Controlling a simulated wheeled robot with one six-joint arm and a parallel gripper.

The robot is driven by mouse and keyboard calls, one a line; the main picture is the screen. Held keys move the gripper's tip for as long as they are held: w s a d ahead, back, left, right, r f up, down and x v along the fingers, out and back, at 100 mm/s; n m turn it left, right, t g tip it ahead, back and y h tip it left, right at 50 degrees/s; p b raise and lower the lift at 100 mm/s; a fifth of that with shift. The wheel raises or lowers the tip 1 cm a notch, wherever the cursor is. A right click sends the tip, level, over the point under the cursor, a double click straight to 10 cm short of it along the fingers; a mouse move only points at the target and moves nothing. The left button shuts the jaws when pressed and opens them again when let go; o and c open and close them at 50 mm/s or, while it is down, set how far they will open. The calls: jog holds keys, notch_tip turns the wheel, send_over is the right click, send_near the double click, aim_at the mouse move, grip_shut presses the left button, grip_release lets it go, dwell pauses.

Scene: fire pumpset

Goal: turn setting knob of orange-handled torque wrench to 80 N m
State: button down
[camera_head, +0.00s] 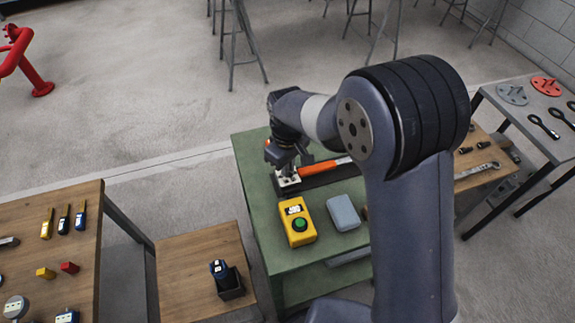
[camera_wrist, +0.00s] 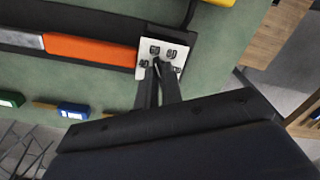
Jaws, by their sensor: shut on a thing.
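The torque wrench's orange handle (camera_head: 318,166) lies on a dark holder on the green table, its far part hidden behind my arm. In the wrist view the orange handle (camera_wrist: 92,51) runs left into a grey metal shaft (camera_wrist: 22,40). My gripper (camera_head: 287,174) is at this handle end. In the wrist view my gripper (camera_wrist: 158,70) has its narrow fingers close together over the plate, shut on the setting knob.
On the green table (camera_head: 249,160), a yellow box (camera_head: 297,222) with a green button and a grey case (camera_head: 343,212) stand close in front of the wrench. Wooden tables with tools (camera_head: 480,171) stand to either side. Open floor lies behind.

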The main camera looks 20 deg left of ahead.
jog(key=m, duration=1.1)
dwell(0.4)
jog(key=shift+m, duration=0.4)
jog(key=c, duration=1.6)
grip_release()
jog(key=shift+o, duration=0.2)
notch_tip(320, 180, up, 11)
